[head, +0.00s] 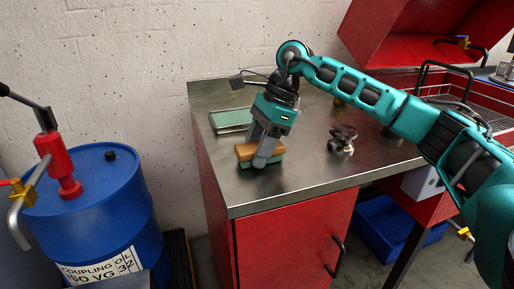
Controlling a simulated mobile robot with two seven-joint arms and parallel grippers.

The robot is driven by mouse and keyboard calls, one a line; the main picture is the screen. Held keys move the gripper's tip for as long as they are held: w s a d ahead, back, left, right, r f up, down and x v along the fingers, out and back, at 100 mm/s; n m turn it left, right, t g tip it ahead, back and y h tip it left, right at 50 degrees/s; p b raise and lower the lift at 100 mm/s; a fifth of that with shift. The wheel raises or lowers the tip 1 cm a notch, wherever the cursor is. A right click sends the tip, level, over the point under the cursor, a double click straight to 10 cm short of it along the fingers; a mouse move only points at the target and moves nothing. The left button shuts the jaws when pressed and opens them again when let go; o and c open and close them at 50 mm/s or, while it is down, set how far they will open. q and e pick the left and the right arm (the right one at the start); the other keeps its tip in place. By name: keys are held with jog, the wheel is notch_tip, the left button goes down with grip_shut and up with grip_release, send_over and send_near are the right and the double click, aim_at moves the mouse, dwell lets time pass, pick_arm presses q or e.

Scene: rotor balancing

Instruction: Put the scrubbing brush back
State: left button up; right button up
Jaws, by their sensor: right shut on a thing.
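The scrubbing brush (245,152) has a tan wooden top and a green lower part. It is near the left edge of the metal bench top (300,178), low over it or on it; I cannot tell if it touches. My right gripper (262,156) reaches down from above and is shut on the brush, its fingers covering part of it. A shallow tray with a green surface (232,119) lies behind the brush, apart from it. My left gripper is not in view.
A dark metal rotor-like part (342,138) stands on the bench to the right. A blue oil drum (85,205) with a red hand pump (57,163) stands left of the bench. A red hooded washer (425,40) is at the back right. The bench's front middle is clear.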

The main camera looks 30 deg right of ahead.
jog(key=shift+f, duration=0.1)
jog(key=o, duration=0.5)
jog(key=shift+f, duration=0.1)
jog(key=o, duration=0.5)
jog(key=shift+r, duration=0.35)
jog(key=p+v, duration=0.2)
jog(key=v, duration=1)
jog(key=shift+f, duration=0.15)
